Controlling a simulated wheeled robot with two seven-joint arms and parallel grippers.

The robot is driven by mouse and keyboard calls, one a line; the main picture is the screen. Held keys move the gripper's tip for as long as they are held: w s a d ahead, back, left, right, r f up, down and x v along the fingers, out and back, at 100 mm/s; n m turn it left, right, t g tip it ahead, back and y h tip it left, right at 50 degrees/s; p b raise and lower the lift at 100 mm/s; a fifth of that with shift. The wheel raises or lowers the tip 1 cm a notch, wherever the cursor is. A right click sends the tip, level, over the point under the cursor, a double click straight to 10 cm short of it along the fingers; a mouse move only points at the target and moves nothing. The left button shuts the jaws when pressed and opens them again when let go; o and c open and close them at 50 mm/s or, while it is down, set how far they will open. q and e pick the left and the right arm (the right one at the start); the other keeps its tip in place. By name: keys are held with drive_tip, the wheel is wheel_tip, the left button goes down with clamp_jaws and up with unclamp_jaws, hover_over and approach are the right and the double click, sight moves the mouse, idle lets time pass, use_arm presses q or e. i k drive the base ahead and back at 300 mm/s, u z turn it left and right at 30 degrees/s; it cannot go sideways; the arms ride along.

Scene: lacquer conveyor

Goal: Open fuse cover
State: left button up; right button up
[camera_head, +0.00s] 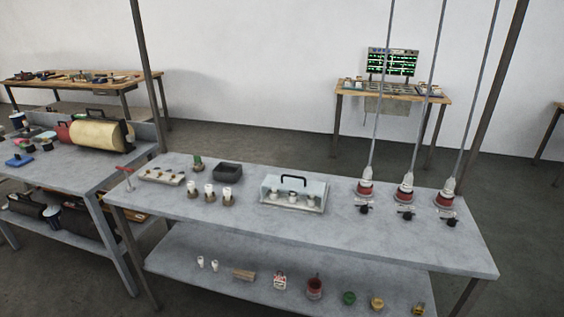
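A clear box-like cover (309,191) with a black handle (294,179) on top stands near the middle of the grey workbench. It looks like the fuse cover and appears closed. Several small white-topped pieces (294,200) show through its clear front. Neither of my grippers is in the head view, and nothing touches the cover.
Several white cylinders on brown bases (210,192), a dark tray (228,171) and a switch board (161,177) lie left of the cover. Red-and-white fittings (405,190) on vertical rods stand right. The bench's front strip is clear. A lower shelf (200,285) holds small items.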

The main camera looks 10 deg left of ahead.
sight(266, 186)
drive_tip(key=u, duration=0.7)
drive_tip(key=i, duration=0.85)
drive_tip(key=u, duration=0.5)
